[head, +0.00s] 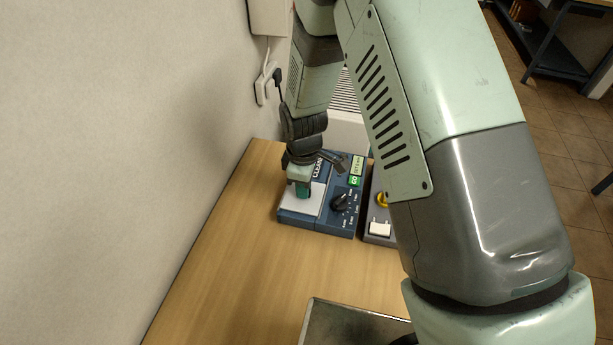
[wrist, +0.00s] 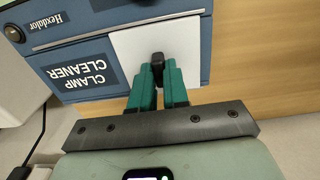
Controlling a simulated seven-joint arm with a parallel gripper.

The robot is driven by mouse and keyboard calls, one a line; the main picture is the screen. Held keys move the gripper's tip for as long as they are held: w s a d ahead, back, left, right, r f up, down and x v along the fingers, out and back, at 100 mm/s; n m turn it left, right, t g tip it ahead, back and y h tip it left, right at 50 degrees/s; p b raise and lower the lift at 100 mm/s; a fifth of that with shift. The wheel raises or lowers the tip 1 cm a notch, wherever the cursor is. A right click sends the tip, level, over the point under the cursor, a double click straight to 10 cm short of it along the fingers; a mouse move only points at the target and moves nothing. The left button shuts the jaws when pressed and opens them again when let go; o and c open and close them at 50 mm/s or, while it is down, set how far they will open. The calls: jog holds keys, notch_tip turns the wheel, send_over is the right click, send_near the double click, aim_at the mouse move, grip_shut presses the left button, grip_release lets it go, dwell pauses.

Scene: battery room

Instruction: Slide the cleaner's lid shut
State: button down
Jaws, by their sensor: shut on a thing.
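The clamp cleaner (head: 325,222) is a blue box on the wooden bench in the head view; in the wrist view its blue top (wrist: 92,48) carries the words "CLAMP CLEANER". Its lid (head: 296,207) is a flat white plate on the left part of the top, and it also shows in the wrist view (wrist: 187,46). My gripper (head: 303,188) points down over the lid. Its teal fingers (wrist: 158,78) are shut on the lid's small black knob (wrist: 157,58). My fingers hide part of the knob, and any opening under the lid is not visible.
A wall (head: 120,120) bounds the left. A metal tray (head: 350,325) lies nearer; bare bench (head: 240,260) lies between.

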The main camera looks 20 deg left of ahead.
jog(key=shift+s, duration=0.4)
jog(key=c, duration=1.1)
grip_release()
jog(key=shift+w, duration=0.1)
jog(key=shift+w+r, duration=0.1)
jog(key=shift+r, duration=0.2)
notch_tip(320, 180, up, 10)
jog(key=shift+r, duration=0.1)
